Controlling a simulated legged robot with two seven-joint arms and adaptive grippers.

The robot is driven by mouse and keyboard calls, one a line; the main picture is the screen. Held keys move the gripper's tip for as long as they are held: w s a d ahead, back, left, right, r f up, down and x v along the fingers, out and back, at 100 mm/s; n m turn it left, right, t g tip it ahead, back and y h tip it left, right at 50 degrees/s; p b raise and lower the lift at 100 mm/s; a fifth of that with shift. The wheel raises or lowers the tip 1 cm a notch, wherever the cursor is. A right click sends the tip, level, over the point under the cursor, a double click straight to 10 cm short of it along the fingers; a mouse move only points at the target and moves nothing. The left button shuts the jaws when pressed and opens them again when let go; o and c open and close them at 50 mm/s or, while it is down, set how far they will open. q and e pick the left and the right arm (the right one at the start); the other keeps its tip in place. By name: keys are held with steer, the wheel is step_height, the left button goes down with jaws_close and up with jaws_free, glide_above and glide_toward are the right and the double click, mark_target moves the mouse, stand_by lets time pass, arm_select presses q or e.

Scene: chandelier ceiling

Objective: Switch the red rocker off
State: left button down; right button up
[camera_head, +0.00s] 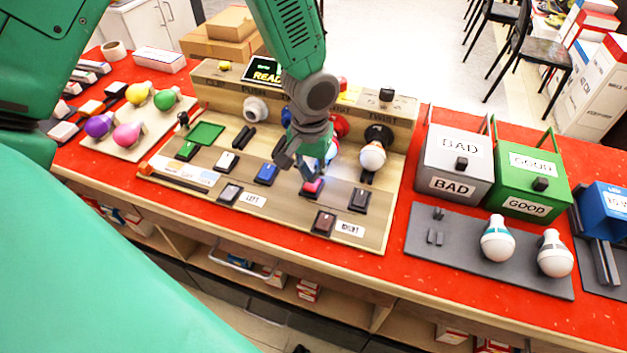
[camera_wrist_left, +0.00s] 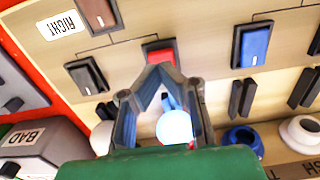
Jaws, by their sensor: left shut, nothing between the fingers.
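The red rocker (camera_head: 312,187) sits in a dark frame on the sloped wooden panel (camera_head: 285,215), right of the blue rocker (camera_head: 266,174). My left gripper (camera_head: 310,178) is just above the red rocker, its fingers pointing down at it. In the left wrist view the red rocker (camera_wrist_left: 158,50) shows right beyond the fingertips (camera_wrist_left: 158,70), which partly cover it. The fingers are together with nothing between them. Whether they touch the rocker, and which way it is tilted, I cannot tell. My right gripper is out of view.
Other rockers surround it, including a brown one (camera_head: 324,222) and a dark one (camera_head: 359,200). A bulb (camera_head: 372,157) stands in a socket right of my gripper. BAD (camera_head: 456,165) and GOOD (camera_head: 528,186) boxes stand further right. Coloured bulbs lie on a board (camera_head: 110,145) at left.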

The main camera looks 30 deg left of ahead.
mark_target(310, 187)
arm_select(q)
steer(key=shift+a+f, duration=0.1)
steer(key=shift+f, duration=0.15)
steer(key=shift+f+b, duration=0.8)
steer(key=shift+f, duration=0.45)
stand_by(0.8)
steer(key=shift+r, duration=0.15)
step_height(310, 187, up, 7)
steer(key=p, duration=0.7)
steer(key=shift+f, duration=0.2)
